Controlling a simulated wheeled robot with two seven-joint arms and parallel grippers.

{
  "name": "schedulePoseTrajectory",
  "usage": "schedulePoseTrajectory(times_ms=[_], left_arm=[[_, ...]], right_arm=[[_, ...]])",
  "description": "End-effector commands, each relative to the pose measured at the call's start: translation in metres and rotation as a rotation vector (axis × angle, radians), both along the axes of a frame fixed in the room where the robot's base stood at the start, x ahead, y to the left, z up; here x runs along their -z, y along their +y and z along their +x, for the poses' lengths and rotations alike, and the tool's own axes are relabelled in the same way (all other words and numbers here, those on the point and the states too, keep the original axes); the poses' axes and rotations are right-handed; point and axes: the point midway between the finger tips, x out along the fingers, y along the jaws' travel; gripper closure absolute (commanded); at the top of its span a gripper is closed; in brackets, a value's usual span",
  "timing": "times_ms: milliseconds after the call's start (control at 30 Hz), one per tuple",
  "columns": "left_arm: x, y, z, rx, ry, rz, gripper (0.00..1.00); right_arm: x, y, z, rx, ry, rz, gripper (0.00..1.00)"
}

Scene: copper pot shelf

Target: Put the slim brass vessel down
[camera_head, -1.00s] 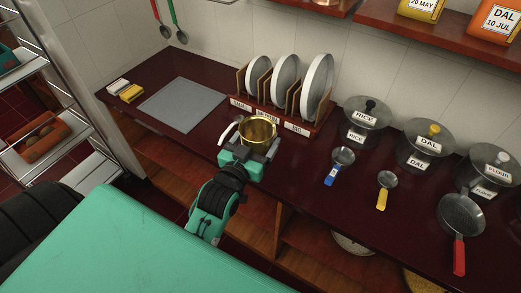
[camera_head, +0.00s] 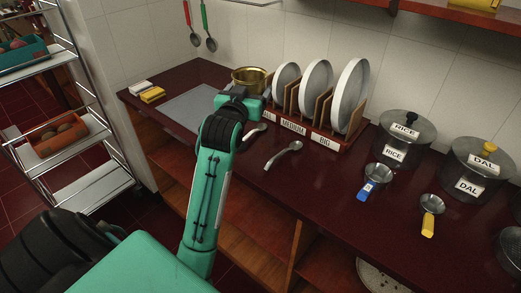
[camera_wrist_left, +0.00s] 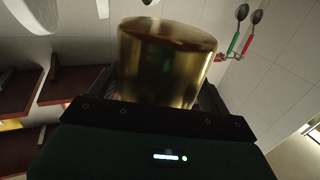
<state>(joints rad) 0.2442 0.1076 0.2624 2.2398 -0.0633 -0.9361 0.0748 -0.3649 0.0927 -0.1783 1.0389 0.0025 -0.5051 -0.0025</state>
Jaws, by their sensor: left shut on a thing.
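The slim brass vessel (camera_head: 249,80) is a round golden pot, upright, near the wall at the left end of the plate rack. My left gripper (camera_head: 240,99) is shut on it, reaching from the front. In the left wrist view the vessel (camera_wrist_left: 165,65) sits between the fingers of the gripper (camera_wrist_left: 160,100), which are partly hidden behind the gripper body. My arm hides the vessel's lower part in the head view, so I cannot tell whether it touches the counter (camera_head: 225,148). My right gripper is not in view.
A grey mat (camera_head: 185,108) lies left of my arm. The plate rack (camera_head: 325,142) with several steel plates stands to the right. Two spoons lie before it, one (camera_head: 284,154) fully visible. Rice (camera_head: 403,138) and dal (camera_head: 478,168) pots stand further right.

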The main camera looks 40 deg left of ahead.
Motion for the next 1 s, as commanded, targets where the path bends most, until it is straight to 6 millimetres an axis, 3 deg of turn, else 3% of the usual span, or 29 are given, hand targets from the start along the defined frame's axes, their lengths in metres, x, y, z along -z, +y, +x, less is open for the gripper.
schedulePoseTrajectory(times_ms=[100, 400, 1000], left_arm=[[0.036, 0.0, -0.001, 0.001, 0.007, -0.002, 0.56], [0.111, 0.0, -0.001, 0.0, 0.003, -0.001, 0.56], [0.177, -0.001, -0.001, 0.001, 0.0, 0.0, 0.56]], right_arm=[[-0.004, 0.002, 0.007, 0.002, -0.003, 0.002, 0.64], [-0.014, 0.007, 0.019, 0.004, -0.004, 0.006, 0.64], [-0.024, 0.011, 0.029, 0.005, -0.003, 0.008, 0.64]])
